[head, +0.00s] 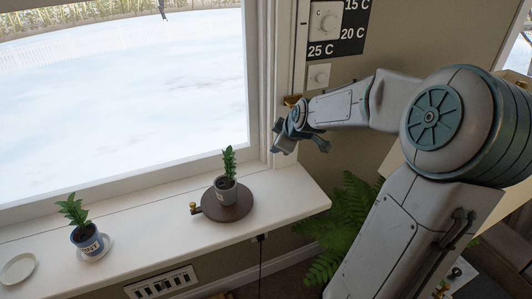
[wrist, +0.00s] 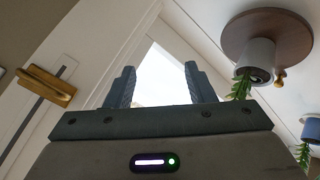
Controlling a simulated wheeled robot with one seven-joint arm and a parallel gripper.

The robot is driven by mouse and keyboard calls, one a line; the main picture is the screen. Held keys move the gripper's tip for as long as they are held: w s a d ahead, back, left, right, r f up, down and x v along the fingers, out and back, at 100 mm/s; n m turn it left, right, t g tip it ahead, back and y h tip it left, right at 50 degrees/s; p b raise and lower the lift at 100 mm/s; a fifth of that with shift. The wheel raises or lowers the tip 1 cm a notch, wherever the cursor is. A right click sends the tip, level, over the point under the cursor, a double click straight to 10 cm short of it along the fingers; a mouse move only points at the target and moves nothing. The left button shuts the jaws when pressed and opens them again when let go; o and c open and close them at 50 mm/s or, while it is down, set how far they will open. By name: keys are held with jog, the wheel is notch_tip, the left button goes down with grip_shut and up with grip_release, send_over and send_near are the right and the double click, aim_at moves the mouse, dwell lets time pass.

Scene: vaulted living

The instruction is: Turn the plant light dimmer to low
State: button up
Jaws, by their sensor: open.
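A small white wall plate with a round knob (head: 319,76) is on the wall right of the window, below a larger dial (head: 325,21) beside a black panel marked 15 C, 20 C and 25 C. The small knob may be the plant light dimmer; I see no label on it, and its setting is too small to read. My gripper (head: 299,148) is open and empty, below and left of that knob, in front of the window frame and above the sill. Its two fingers (wrist: 159,72) stand apart in the wrist view, where neither dial shows.
A brass handle (head: 291,100) is on the window frame, close above my gripper; it also shows in the wrist view (wrist: 45,86). The sill (head: 283,191) bears a brown round stand (head: 238,208) with a potted plant (head: 225,187), another potted plant (head: 86,239) and a white saucer (head: 18,268).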

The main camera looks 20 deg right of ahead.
jog(key=s+a+f+m+g+p, duration=0.1)
jog(key=s+a+g, duration=0.1)
jog(key=a, duration=0.4)
jog(key=shift+s+f+p, duration=0.3)
jog(key=shift+s+p, duration=0.1)
jog(key=shift+s, duration=0.25)
jog(key=shift+g, duration=0.3)
jog(key=s+a+r+m+g, duration=0.1)
jog(key=s+a+m, duration=0.3)
jog(key=s, duration=0.7)
jog(key=s+a+r+m+g, duration=0.2)
jog(key=s+a+m, duration=0.1)
jog(key=s+a, duration=0.5)
jog(key=shift+s+a+r+m, duration=0.15)
jog(key=shift+s+a+m, duration=0.2)
jog(key=shift+s, duration=1.1)
jog(key=shift+d, duration=0.1)
